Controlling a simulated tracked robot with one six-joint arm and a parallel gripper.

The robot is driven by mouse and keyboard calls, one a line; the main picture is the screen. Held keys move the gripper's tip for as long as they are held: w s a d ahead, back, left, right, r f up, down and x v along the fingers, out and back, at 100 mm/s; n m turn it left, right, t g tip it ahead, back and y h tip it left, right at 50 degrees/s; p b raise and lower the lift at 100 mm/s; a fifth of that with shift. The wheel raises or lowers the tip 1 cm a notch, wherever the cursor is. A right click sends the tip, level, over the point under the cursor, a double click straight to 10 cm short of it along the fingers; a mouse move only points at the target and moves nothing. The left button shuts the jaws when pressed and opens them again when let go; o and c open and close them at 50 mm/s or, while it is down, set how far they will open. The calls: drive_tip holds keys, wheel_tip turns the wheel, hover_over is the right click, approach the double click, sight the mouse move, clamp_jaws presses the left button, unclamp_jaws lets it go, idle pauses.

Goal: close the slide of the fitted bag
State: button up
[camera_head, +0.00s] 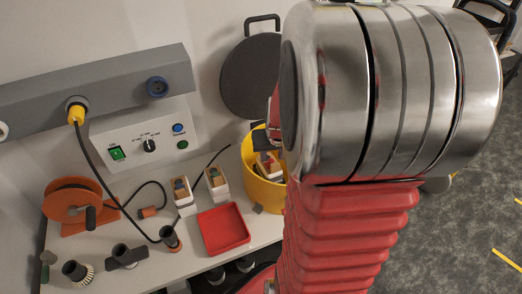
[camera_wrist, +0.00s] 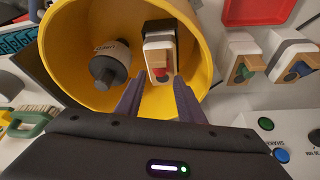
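The fitted bag (camera_wrist: 158,42) stands inside the yellow drum (camera_wrist: 85,20) in the wrist view, with a white collar, a brown plate and a dark opening. Its red slide (camera_wrist: 160,74) is at the near end of the plate. My gripper (camera_wrist: 157,92) is open, with one dark finger on each side below the red slide. I cannot tell whether a finger touches it. In the head view the drum (camera_head: 248,160) and part of the bag (camera_head: 268,160) show beside my arm, which hides the rest; my gripper is not clear there.
A grey cylinder fitting (camera_wrist: 108,66) is beside the bag in the drum. Two similar bags, one with a green slide (camera_wrist: 243,70) and one with a blue slide (camera_wrist: 301,68), stand outside near a red tray (camera_head: 223,228). A round grey lid (camera_head: 250,78) leans on the wall.

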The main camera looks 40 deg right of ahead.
sight(271, 160)
drive_tip(key=shift+x, duration=1.9)
drive_tip(key=shift+c, duration=0.5)
clamp_jaws()
